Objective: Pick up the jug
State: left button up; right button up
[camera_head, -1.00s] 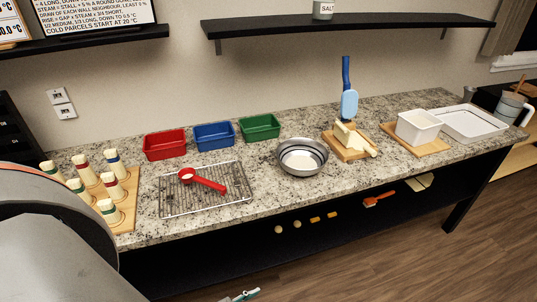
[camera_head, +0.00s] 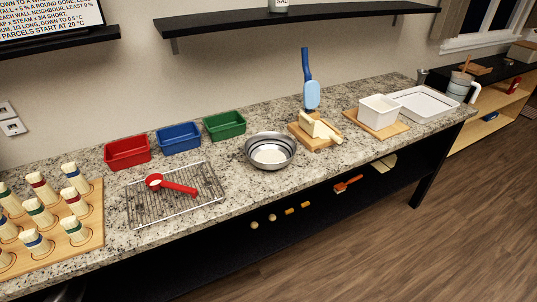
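The likely jug (camera_head: 459,88) is a grey vessel with a white handle on its right side, at the far right. It stands upright by the right end of the granite counter, and a wooden stick or handle shows above its rim. I cannot tell whether its base rests on the counter or on the dark-topped unit beside it. Neither of my grippers is in view.
A white tray (camera_head: 436,116) is just left of the jug, with a white tub (camera_head: 379,111) on a board further left. A steel bowl (camera_head: 270,151), coloured bins and a wire rack (camera_head: 145,207) follow. Open floor (camera_head: 400,265) lies in front.

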aim_at(460, 84)
jog(key=z, duration=1.25)
jog(key=u, duration=0.4)
jog(key=i+l+u, duration=0.65)
jog(key=u, duration=0.15)
jog(key=i+l+u, duration=0.1)
jog(key=l, duration=0.2)
jog(key=i+l, duration=0.2)
jog(key=i+l+u, duration=0.15)
jog(key=l, duration=0.25)
